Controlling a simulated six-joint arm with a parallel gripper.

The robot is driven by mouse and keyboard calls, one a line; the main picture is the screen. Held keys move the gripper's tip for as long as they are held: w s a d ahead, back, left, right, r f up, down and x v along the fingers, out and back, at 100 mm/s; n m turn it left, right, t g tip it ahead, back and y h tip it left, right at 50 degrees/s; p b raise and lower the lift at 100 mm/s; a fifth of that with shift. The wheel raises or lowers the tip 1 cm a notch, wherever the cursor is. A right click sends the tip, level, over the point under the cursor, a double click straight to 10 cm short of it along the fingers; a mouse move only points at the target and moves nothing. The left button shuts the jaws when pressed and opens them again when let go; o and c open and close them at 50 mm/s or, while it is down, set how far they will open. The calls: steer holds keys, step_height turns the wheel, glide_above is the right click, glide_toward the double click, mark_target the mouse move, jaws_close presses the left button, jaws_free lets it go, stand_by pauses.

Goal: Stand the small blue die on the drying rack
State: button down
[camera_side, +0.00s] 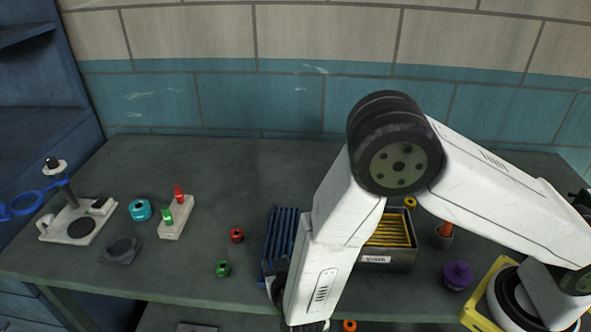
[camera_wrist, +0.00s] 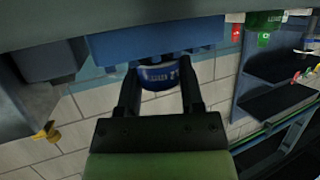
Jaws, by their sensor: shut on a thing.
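The small blue die (camera_wrist: 160,76) is a short round piece with pale lettering, seen in the wrist view. My gripper (camera_wrist: 158,82) is shut on it, one black finger on each side. In the side view my gripper (camera_side: 277,282) is a dark shape at the front of the drying rack, mostly behind my white arm, and the die is hidden there. The blue slatted drying rack (camera_side: 281,232) stands on the bench; its blue edge (camera_wrist: 150,43) shows right beyond the die in the wrist view. I cannot tell whether die and rack touch.
A red die (camera_side: 236,236) and a green die (camera_side: 223,268) lie left of the rack. A grey bin (camera_side: 388,258) with yellow slats stands to its right, with a purple piece (camera_side: 457,275) farther right.

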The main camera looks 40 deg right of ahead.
steer(key=shift+f, duration=0.15)
steer(key=shift+c, duration=1.1)
jaws_free()
steer(key=shift+s+a+r, duration=0.1)
steer(key=shift+s+r, duration=0.05)
steer(key=shift+r, duration=0.05)
steer(key=shift+v, duration=3.6)
